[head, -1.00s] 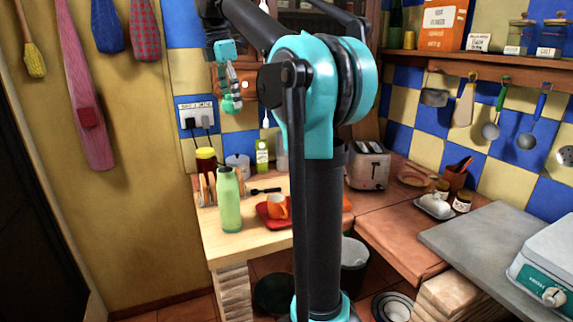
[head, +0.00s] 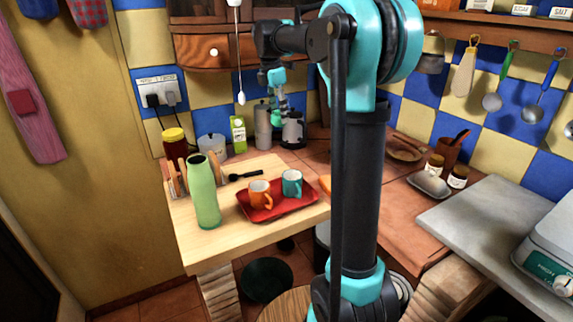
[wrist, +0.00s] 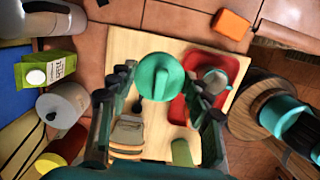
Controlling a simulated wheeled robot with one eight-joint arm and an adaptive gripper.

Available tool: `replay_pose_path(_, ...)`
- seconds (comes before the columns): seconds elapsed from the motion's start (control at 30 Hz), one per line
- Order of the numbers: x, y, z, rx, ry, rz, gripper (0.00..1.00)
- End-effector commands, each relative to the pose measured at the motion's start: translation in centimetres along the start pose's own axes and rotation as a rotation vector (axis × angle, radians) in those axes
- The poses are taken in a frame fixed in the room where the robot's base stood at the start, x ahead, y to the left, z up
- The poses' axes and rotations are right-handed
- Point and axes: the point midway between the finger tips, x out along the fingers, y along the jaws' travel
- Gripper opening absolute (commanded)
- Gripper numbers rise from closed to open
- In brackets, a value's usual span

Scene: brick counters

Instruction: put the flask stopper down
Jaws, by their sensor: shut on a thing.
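The flask stopper is a round green cap (wrist: 160,77) in the wrist view, held between the fingers of my gripper (wrist: 160,95). In the head view my gripper (head: 277,103) hangs above the back right of the wooden table top (head: 215,240), with the green stopper (head: 276,118) at its lower end. The open-topped green flask (head: 203,192) stands upright at the table's left front. The flask also shows in the wrist view (wrist: 181,152), below and right of the stopper. The stopper is apart from the flask and in the air.
A red tray (head: 278,211) holds an orange mug (head: 260,194) and a teal mug (head: 292,183). Bare wood lies in front of the flask.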

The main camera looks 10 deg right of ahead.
Motion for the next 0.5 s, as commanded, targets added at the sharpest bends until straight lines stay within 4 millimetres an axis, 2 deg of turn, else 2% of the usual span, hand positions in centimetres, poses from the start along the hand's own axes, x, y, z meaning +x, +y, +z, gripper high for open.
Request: replay_pose_path(0.5, 12.0, 0.0, -1.8, 0.000, 0.000, 0.000, 0.25)
